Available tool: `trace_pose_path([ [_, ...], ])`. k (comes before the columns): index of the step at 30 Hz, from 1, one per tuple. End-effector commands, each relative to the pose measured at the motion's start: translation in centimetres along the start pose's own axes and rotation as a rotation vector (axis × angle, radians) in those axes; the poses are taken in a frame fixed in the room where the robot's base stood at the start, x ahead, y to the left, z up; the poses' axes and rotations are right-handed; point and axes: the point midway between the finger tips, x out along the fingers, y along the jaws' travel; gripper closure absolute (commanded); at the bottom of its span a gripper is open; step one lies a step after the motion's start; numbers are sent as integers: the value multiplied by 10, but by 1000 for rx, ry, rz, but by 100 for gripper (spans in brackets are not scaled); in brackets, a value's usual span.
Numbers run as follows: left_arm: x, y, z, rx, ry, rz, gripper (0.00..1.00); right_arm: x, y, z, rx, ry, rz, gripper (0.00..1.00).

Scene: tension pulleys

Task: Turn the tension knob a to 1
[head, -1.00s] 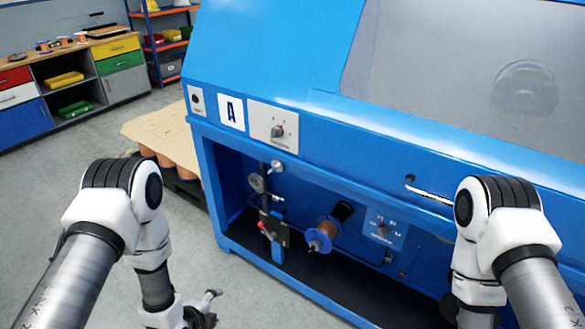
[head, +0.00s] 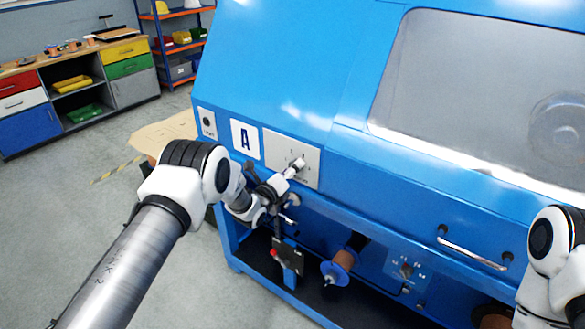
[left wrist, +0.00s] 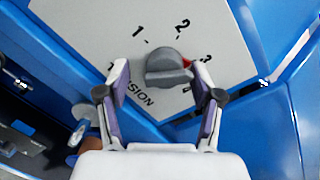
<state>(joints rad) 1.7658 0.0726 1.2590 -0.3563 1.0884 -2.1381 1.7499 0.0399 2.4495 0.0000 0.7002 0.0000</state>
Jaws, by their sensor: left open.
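The tension knob a (left wrist: 168,67) is a grey knob on a pale dial plate (head: 278,143) beside the letter A sign on the blue machine. The left wrist view shows the numbers 1, 2 and 3 and part of the word "TENSION". The knob's red mark (left wrist: 188,63) is on its right side, near the 3. My left gripper (head: 297,164) is at the plate and largely hides the knob in the head view. In the left wrist view its fingers (left wrist: 161,85) are open, one on each side of the knob, with gaps visible. My right gripper is out of view.
A second knob panel (head: 406,271) is lower down beside an orange-brown spool (head: 343,261). A metal handle (head: 470,252) crosses the machine front at right. The A sign (head: 245,139) and a small switch plate (head: 207,122) lie left of the dial.

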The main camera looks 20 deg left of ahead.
Motion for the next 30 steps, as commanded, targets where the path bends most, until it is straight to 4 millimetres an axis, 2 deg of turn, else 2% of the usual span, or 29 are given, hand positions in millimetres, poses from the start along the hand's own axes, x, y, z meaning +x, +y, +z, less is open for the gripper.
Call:
trace_pose_path([
  [7, 3, 0, 0, -1, 0, 1, 35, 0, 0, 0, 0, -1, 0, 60],
  [8, 3, 0, 0, -1, 0, 1, 39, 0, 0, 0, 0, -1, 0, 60],
  [12, 3, 0, 0, -1, 1, 1, 87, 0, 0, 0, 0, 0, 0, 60],
  [23, 2, 2, -2, -22, 3, 6, 88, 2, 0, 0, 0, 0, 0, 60],
  [30, 2, 4, -3, -117, 10, 15, 88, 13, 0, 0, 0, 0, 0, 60],
])
